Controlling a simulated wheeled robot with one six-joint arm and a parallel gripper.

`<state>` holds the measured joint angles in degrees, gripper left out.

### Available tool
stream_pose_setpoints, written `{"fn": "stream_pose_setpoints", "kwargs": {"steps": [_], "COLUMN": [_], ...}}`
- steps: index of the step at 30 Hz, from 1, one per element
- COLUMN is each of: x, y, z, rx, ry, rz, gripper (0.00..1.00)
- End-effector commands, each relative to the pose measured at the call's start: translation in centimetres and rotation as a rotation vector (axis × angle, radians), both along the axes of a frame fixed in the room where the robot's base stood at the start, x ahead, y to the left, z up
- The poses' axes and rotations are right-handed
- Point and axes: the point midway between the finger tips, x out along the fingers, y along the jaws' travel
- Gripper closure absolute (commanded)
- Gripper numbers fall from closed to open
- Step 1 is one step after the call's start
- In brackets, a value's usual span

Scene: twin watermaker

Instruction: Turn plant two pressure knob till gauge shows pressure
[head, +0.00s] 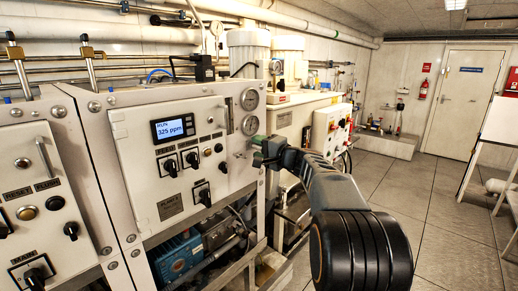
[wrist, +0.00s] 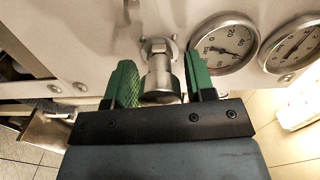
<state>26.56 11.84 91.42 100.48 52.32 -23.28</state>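The pressure knob, a silver metal cylinder (wrist: 160,78), sticks out of the white panel in the wrist view. My gripper (wrist: 162,88) has its two green fingers on either side of the knob, with a narrow gap showing on each side. In the head view my gripper (head: 257,141) is at the right edge of the white panel (head: 140,150), and it hides the knob there. A round gauge (wrist: 222,45) is right of the knob in the wrist view, with a second gauge (wrist: 292,48) beside it. In the head view the gauges (head: 250,99) are stacked above my gripper. Their exact readings are too small to tell.
A display reading 325 ppm (head: 172,128) and several black knobs are on the panel. Another white panel (head: 40,200) stands at the left. A blue pump (head: 178,258) lies below. A box with red buttons (head: 331,128) is behind my arm. Open floor (head: 430,200) lies to the right.

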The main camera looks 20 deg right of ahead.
Motion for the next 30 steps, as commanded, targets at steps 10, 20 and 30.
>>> {"fn": "stream_pose_setpoints", "kwargs": {"steps": [10, 20, 30], "x": [0.0, -3.8, -9.8], "y": [0.0, -1.8, -4.5], "z": [0.0, -0.2, -0.1], "rx": [0.0, -0.002, -0.001], "ry": [0.0, -0.002, -0.001], "rz": [0.0, -0.005, -0.003], "gripper": [0.38, 0.38, 0.38]}}
